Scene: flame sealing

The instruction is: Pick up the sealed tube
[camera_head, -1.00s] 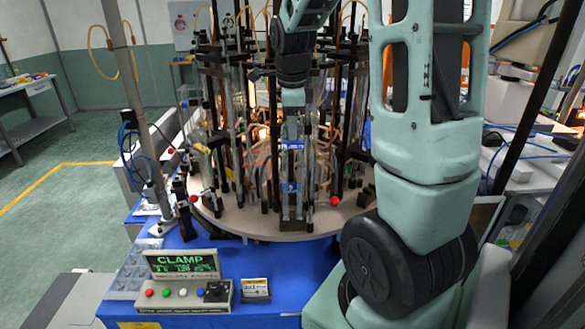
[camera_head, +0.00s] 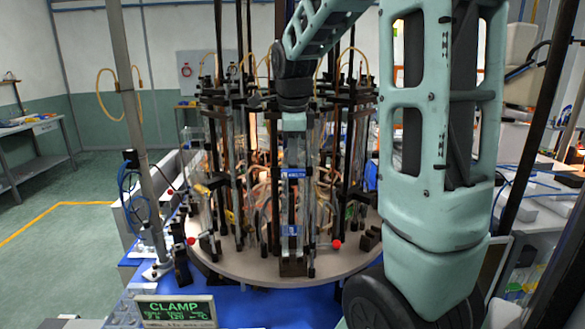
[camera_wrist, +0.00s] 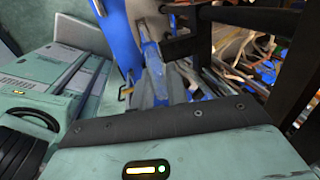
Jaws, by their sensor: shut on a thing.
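My gripper (camera_head: 294,138) points down at the front station of the round glass-working machine. It is shut on the upper part of the sealed tube (camera_head: 294,202), a clear upright tube with blue bands at mid-height and lower down. The tube's lower end is near a dark holder (camera_head: 293,266) on the turntable rim; I cannot tell whether it touches it. In the wrist view the clear and blue tube (camera_wrist: 155,72) runs away from the hand, and the fingertips are not clearly seen.
The round turntable (camera_head: 235,262) carries several upright rods, clamps and hoses close behind and beside my gripper. Red knobs (camera_head: 337,244) stick out at its front. A display reading CLAMP (camera_head: 174,309) stands at the front left. A grey pole (camera_head: 137,110) rises at the left.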

